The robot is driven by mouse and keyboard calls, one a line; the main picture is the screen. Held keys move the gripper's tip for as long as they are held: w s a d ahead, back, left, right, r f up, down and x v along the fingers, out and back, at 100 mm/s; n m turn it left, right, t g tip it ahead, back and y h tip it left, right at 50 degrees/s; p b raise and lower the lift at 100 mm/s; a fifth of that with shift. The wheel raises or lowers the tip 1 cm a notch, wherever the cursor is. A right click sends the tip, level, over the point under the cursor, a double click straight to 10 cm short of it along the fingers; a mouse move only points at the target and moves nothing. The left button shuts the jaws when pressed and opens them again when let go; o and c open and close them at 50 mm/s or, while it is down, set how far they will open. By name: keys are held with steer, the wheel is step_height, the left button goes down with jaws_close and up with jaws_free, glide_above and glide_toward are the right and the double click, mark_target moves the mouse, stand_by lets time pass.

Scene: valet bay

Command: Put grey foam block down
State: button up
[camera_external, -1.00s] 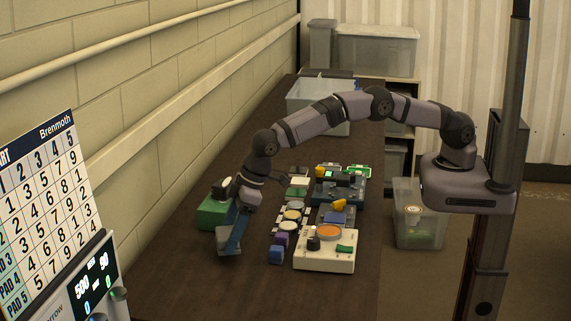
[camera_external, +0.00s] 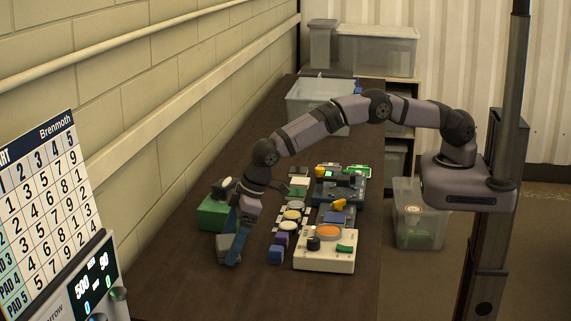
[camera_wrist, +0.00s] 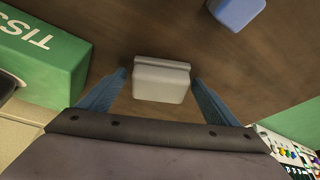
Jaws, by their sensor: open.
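The grey foam block (camera_wrist: 161,82) lies on the dark table between my gripper's two blue fingers in the wrist view, with a gap showing beside each finger. My gripper (camera_wrist: 160,86) is open. In the external view my gripper (camera_external: 231,250) points down at the table, and the grey block (camera_external: 224,243) shows partly at its fingers, the rest hidden behind them.
A green tissue box (camera_wrist: 40,50) stands close on the left in the wrist view. A blue block (camera_wrist: 237,12) lies ahead to the right. A cream control box (camera_external: 325,262) and several small items stand to the right. The dark table (camera_external: 180,275) is clear toward the front.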

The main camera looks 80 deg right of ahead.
steer(key=shift+r, duration=0.25)
steer(key=b+v, duration=0.3)
steer(key=v, duration=0.9)
steer(key=shift+s+f, duration=0.1)
